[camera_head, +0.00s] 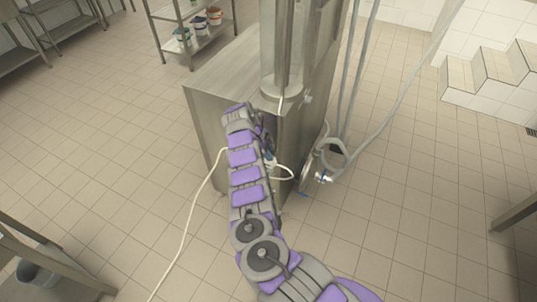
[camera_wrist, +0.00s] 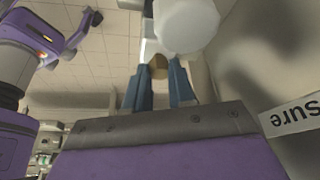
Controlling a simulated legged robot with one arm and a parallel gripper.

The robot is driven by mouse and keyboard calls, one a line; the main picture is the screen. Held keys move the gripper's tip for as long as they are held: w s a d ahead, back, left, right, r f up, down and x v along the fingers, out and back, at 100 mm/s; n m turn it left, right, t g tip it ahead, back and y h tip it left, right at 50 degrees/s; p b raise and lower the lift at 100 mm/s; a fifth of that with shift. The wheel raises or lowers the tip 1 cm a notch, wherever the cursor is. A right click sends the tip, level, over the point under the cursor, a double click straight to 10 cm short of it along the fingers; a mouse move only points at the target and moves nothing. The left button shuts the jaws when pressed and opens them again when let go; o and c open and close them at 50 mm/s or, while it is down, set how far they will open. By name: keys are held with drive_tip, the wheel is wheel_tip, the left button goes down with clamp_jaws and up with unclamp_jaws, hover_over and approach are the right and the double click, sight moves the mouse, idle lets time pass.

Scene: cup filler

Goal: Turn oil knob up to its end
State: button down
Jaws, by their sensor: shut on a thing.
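The knob's far side and mounting are partly hidden. A white rounded cylinder (camera_wrist: 187,25) sits just above and to the right of the fingers. In the head view my purple and grey arm reaches to the steel filling machine (camera_head: 215,85). There the arm hides the knob, and the gripper cannot be made out. How far the knob is turned cannot be told.
A printed label (camera_wrist: 297,117) lies on the machine surface at the right of the wrist view. A white cable (camera_head: 195,205) runs over the floor. Hoses (camera_head: 385,110) hang right of the machine. A shelf with buckets (camera_head: 195,30) stands behind. Tiled floor around is mostly free.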

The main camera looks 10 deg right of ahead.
drive_tip(key=shift+a, duration=0.15)
drive_tip(key=c, duration=1)
unclamp_jaws()
drive_tip(key=shift+w, duration=0.1)
drive_tip(key=shift+o, duration=0.2)
drive_tip(key=shift+r, duration=0.2)
drive_tip(key=p+v, duration=0.5)
drive_tip(key=v, duration=1.2)
drive_tip(key=shift+a, duration=0.25)
drive_tip(key=shift+w+f, duration=0.1)
drive_tip(key=shift+f, duration=0.05)
